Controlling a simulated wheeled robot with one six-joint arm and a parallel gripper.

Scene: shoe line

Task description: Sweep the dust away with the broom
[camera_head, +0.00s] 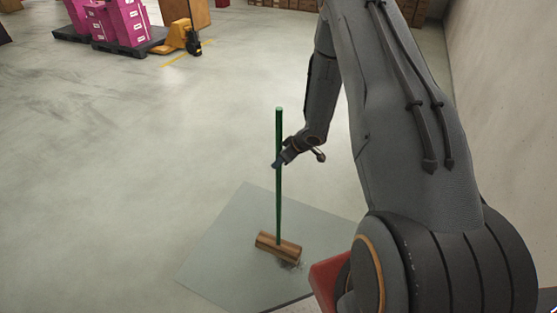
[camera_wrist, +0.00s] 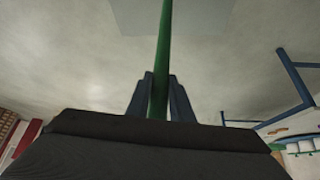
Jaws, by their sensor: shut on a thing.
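The broom has a green handle (camera_head: 279,205) and a brown wooden head (camera_head: 278,246). It stands nearly upright with its head down on a grey mat (camera_head: 222,250) on the floor. A small patch of dust (camera_head: 290,264) shows just below the right part of the broom head. My gripper (camera_head: 279,163) is shut around the handle at about mid-height. In the wrist view, the two blue fingers of my gripper (camera_wrist: 161,98) press on both sides of the green handle (camera_wrist: 162,45). The broom head is not seen in the wrist view.
Pink boxes (camera_head: 125,22) on a dark pallet and a yellow pallet jack (camera_head: 180,36) stand far off at the upper left. A wall (camera_head: 505,90) runs along the right. Blue frame bars (camera_wrist: 291,75) show in the wrist view. The floor left of the mat is clear.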

